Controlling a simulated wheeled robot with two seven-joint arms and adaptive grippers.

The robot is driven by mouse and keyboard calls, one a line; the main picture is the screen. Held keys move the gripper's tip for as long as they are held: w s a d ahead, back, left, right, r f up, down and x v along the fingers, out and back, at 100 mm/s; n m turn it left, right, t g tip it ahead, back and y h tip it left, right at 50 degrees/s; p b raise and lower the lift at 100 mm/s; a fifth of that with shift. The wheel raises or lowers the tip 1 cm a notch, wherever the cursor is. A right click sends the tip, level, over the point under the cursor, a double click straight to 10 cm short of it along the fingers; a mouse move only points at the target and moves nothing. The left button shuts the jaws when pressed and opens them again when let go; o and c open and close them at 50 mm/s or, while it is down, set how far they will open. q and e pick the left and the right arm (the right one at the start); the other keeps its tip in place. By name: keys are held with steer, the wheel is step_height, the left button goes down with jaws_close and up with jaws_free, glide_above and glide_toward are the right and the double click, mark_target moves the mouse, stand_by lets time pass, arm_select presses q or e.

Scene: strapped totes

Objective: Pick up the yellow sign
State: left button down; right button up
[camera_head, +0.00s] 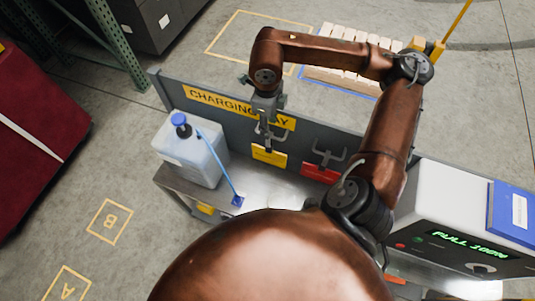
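The yellow sign (269,156) is a small plate on the grey panel, below the "CHARGING BAY" lettering. My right arm reaches over from the right, and its gripper (266,133) points down just above the sign, in front of the panel. The gripper is small here and overlaps the grey metal behind it. I cannot tell whether it touches the sign or its hook, or how far its fingers are apart. My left gripper is not in view.
A red sign (320,173) hangs below a grey hook, right of the yellow one. A white jug (190,152) with a blue cap stands on the metal bench (262,195). A grey-white machine (450,215) with a green display stands at right. A wooden pallet (345,65) lies behind the panel.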

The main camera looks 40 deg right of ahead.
step_height(320, 180, down, 6)
steer(key=shift+s+r, duration=0.1)
steer(key=shift+r, duration=0.1)
steer(key=shift+c, duration=0.4)
jaws_close()
